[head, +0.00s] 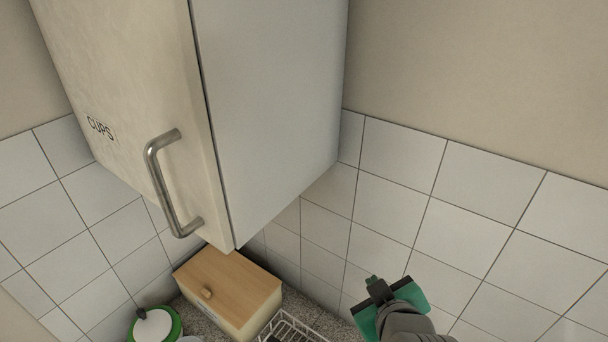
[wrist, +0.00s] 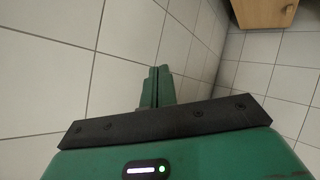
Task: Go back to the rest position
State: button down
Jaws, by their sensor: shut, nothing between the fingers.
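My gripper (head: 392,306) shows at the lower right in the head view, a green hand in front of the white wall tiles.
A closed cabinet (head: 270,110) marked CUPS, with a metal handle (head: 165,185), hangs at the upper left. Below are a wooden-lidded box (head: 232,285), a white wire rack (head: 290,328) and a green-rimmed round item (head: 172,318). A wooden piece (wrist: 262,12) shows in the wrist view.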

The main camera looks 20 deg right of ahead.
jog(key=w+a+r+t, duration=0.35)
jog(key=a+r, duration=0.55)
jog(key=r, duration=0.5)
jog(key=s+a+r+t+y+p, duration=0.1)
jog(key=s+a+r+t, duration=0.4)
jog(key=a+r, duration=0.5)
jog(key=s+a+r+m+t+y+p, duration=0.1)
jog(key=s+a+r+t+y, duration=0.2)
jog(key=a+r, duration=0.6)
notch_tip(320, 180, up, 6)
jog(key=shift+s+a+r+t+y, duration=0.15)
jog(key=shift+s+a+t+y, duration=0.2)
jog(key=shift+s+t, duration=0.75)
jog(key=shift+w, duration=0.15)
